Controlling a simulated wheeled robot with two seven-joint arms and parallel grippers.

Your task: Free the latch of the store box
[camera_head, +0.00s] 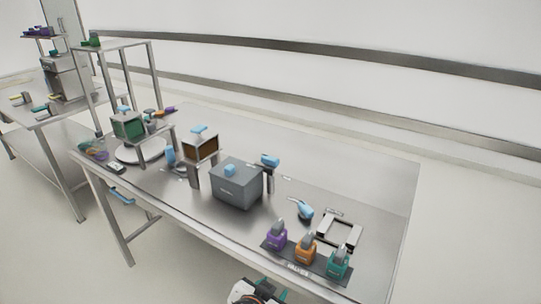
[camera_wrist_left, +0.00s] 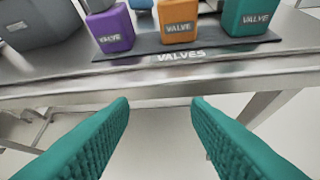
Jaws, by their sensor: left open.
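A dark grey box (camera_head: 237,189), which looks like the store box, stands on the middle of the steel table, with small unreadable lettering on its front. A light blue piece (camera_head: 229,170) sits on its top; I cannot tell whether this is the latch. The box's corner also shows at the upper left of the left wrist view (camera_wrist_left: 45,22). My left gripper (camera_wrist_left: 160,103) is open and empty, with its teal fingers in front of and below the table's front edge, apart from the box. Part of it shows at the bottom of the head view (camera_head: 258,291). My right gripper is not in view.
Purple (camera_head: 276,238), orange (camera_head: 305,251) and teal (camera_head: 337,265) valve blocks stand on a dark mat near the table's front edge (camera_wrist_left: 150,88). A metal frame (camera_head: 340,232) and blue-handled tools lie behind them. Small stands crowd the table's left; its back right is clear.

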